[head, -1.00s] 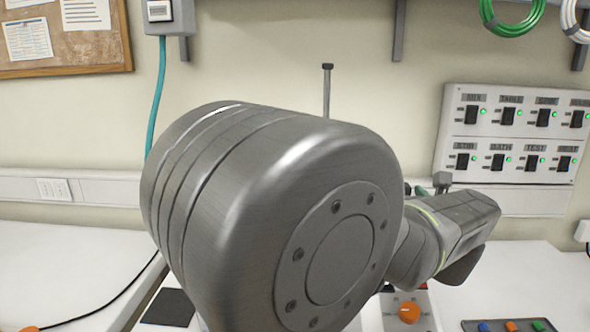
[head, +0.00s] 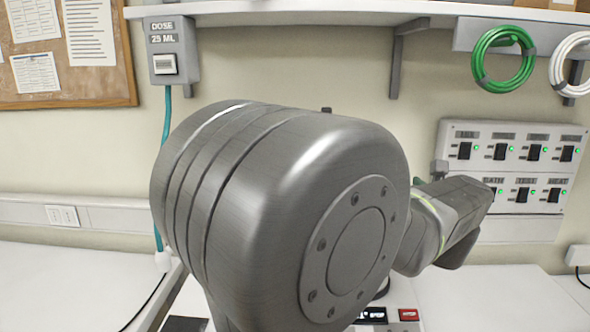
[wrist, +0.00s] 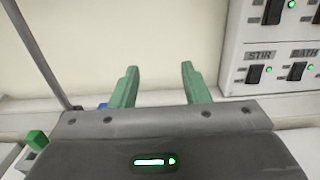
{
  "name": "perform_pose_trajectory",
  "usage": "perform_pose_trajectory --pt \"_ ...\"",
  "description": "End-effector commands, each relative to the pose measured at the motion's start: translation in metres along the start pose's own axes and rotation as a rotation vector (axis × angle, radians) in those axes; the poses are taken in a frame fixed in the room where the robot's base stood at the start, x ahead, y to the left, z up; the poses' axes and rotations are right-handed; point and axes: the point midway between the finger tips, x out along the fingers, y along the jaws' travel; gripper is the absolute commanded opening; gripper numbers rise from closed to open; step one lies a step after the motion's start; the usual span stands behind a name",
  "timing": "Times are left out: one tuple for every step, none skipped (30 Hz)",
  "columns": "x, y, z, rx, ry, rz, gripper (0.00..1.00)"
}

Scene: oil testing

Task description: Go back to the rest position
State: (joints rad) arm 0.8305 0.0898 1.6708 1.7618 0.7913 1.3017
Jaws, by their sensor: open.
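My gripper shows in the wrist view (wrist: 159,84), with its two green fingers apart and nothing between them. It points toward the cream wall, left of the switch panel. In the head view my own large grey arm joint fills the middle, and my forearm and wrist reach to the right of it. The fingers cannot be made out in the head view.
A switch panel (head: 512,166) with green lights is on the wall at right. A dose box (head: 170,50) with a teal tube hangs at upper left. A shelf (head: 330,13) runs above, with a green coil (head: 482,62) near it. White counters (head: 60,285) lie below.

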Motion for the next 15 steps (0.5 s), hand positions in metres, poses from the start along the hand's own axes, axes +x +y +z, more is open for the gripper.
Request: perform_pose_trajectory --pt "0.0 0.0 0.012 -0.001 0.0 0.0 0.42" --pt "0.0 0.0 0.016 -0.001 0.0 0.0 0.42" --pt "0.0 0.0 0.021 -0.001 0.0 0.0 0.42" --pt "0.0 0.0 0.024 -0.001 -0.001 0.0 0.42" --pt "0.0 0.0 0.028 -0.001 -0.001 0.0 0.42" --pt "0.0 0.0 0.032 -0.001 -0.001 0.0 0.42" --pt "0.0 0.0 0.036 0.0 -0.001 0.0 0.42" --pt "0.0 0.0 0.04 0.0 -0.001 0.0 0.42" --pt "-0.001 0.0 0.043 0.0 -0.001 -0.001 0.42" --pt "-0.01 -0.001 0.037 -0.001 -0.003 -0.004 0.42" --pt "-0.017 -0.001 0.035 -0.002 -0.002 -0.005 0.42" --pt "-0.025 -0.001 0.035 -0.003 -0.002 -0.005 0.42" --pt "-0.031 -0.001 0.035 -0.002 -0.003 -0.005 0.42" --pt "-0.037 -0.001 0.035 -0.002 -0.003 -0.006 0.42" --pt "-0.044 -0.001 0.035 -0.003 -0.002 -0.005 0.42"
